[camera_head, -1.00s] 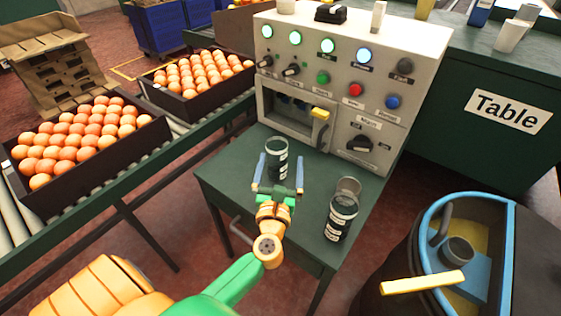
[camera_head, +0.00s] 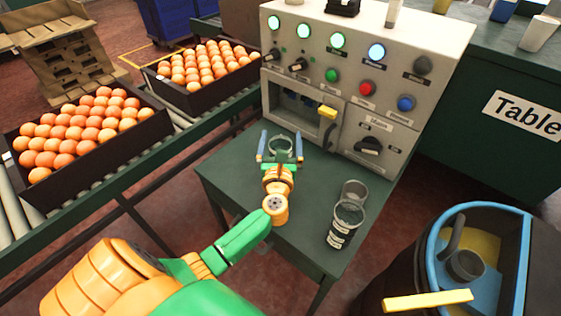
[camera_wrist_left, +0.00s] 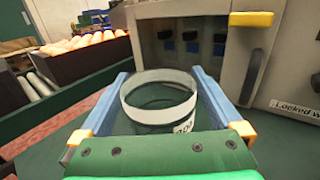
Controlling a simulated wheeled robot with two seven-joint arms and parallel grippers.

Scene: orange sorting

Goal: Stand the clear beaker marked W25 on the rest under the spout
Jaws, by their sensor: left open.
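A clear beaker (camera_head: 281,143) stands on the green table (camera_head: 228,178) in front of the machine. In the left wrist view this beaker (camera_wrist_left: 158,98) carries a pale label, cut off by the gripper, that I cannot read fully. My left gripper (camera_head: 280,147) is open, one blue finger on each side of it. Two more beakers stand to the right: a clear one (camera_head: 353,192) and one with a dark label (camera_head: 341,233). I cannot read W25 on any. No spout or rest can be made out clearly; the machine's recess (camera_head: 296,108) is dim. My right gripper is out of view.
The grey machine (camera_head: 405,75) with lit buttons stands at the table's back; a yellow handle (camera_head: 327,112) sticks out beside its recess. Crates of oranges (camera_head: 75,137) lie on a conveyor at left. A blue-rimmed bin (camera_head: 445,225) stands at right.

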